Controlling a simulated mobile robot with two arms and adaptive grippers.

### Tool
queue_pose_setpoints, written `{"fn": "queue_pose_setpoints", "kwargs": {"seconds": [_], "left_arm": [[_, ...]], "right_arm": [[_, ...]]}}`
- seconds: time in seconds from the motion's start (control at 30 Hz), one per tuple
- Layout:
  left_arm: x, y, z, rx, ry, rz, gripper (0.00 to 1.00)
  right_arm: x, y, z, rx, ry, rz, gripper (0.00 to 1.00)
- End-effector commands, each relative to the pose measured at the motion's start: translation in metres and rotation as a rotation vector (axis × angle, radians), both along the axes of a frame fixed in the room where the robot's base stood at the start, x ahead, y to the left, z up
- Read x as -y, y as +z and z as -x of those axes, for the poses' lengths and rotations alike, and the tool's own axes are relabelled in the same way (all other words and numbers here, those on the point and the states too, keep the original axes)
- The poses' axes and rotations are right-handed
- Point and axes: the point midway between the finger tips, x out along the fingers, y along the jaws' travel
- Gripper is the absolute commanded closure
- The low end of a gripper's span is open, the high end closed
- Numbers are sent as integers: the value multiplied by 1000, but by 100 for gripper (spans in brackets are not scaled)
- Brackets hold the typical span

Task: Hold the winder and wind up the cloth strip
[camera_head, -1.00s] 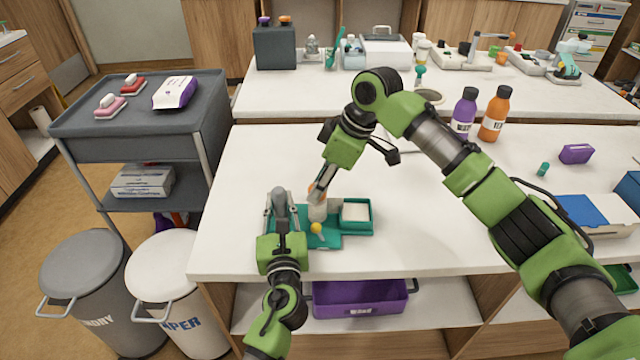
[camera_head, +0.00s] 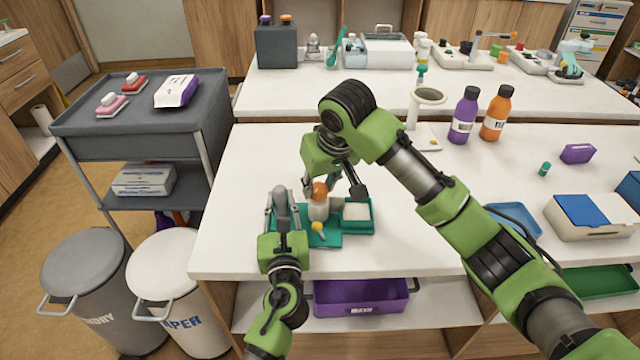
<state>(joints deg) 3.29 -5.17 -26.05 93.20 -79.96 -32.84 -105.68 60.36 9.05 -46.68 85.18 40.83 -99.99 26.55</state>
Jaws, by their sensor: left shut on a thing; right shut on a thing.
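The winder (camera_head: 325,240) has a teal base near the front of the white table, with a pale upright roll (camera_head: 318,209), an orange knob (camera_head: 320,190) above it and a yellow knob (camera_head: 317,228) in front. The pale roll looks like the cloth strip, but I cannot tell how much is wound. My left gripper (camera_head: 281,212) is shut at the left side of the winder; its exact contact is hidden. My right gripper (camera_head: 331,182) is shut at the orange knob from behind and the right, with its fingers partly hidden by its own wrist.
A teal tray (camera_head: 372,228) with a white block adjoins the winder's right side. Purple (camera_head: 463,115) and orange (camera_head: 495,114) bottles stand farther back right. A blue-lidded box (camera_head: 590,219) is at the right. Free table lies left and right of the winder.

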Motion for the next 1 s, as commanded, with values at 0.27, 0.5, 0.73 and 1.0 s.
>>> {"fn": "queue_pose_setpoints", "kwargs": {"seconds": [0.27, 0.5, 0.73, 1.0], "left_arm": [[0, 0, 0, 0, 0, 0, 100], [0, 0, 0, -1, 0, 0, 100], [0, 0, 0, -1, 0, 0, 100], [0, 0, 0, -1, 0, 0, 100]], "right_arm": [[-1, 0, 0, 1, -131, -2, 94], [-1, 0, 0, 1, -176, -2, 94], [-1, 0, 0, 3, -182, -2, 94], [-1, 1, 0, 2, -181, -1, 55]]}}
